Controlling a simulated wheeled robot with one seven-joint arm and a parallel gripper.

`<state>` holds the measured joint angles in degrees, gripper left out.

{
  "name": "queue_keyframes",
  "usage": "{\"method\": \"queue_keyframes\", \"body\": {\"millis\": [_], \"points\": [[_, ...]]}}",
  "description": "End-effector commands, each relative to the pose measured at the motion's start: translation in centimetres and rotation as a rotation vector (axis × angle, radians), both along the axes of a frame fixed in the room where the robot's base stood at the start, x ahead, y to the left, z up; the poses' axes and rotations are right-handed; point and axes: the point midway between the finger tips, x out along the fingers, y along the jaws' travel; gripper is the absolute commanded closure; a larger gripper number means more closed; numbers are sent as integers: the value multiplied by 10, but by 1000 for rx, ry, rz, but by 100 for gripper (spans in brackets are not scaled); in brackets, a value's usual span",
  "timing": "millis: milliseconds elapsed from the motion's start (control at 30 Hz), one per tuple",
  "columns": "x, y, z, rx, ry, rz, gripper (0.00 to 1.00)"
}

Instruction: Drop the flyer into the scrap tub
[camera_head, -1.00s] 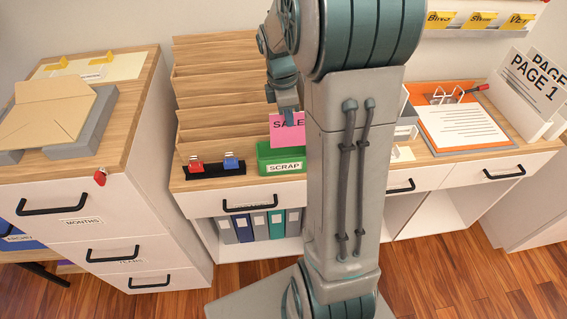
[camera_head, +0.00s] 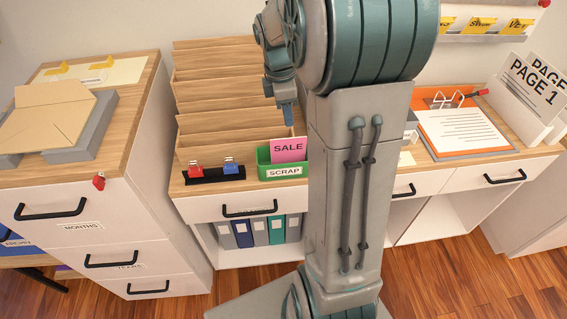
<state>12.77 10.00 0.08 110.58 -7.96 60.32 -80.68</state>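The pink flyer marked SALE (camera_head: 289,149) stands in the green scrap tub (camera_head: 264,157). Its lower part is hidden behind the tub's front wall, which bears a SCRAP label. The tub sits at the front of the wooden counter, left of my arm. My gripper (camera_head: 287,117) hangs above the flyer, apart from it. Its fingers look like one narrow shape from this side, so the gap between them cannot be made out. I see nothing held in it.
A wooden stepped sorter (camera_head: 215,90) stands behind the tub. A black strip with red and blue clips (camera_head: 214,174) lies to the tub's left. An orange clipboard with paper (camera_head: 463,131) lies to the right. White drawers (camera_head: 247,205) are below.

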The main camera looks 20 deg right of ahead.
Motion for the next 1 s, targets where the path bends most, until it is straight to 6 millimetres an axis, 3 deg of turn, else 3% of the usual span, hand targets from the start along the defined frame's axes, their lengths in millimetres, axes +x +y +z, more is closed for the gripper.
{"method": "queue_keyframes", "body": {"millis": [200, 400, 600, 1000], "points": [[3, 6, 53, -2, -6, 2, 72], [4, 10, 87, -1, -4, 1, 72], [4, 12, 101, 0, 0, 1, 72], [4, 12, 101, 0, 0, 1, 72]]}}
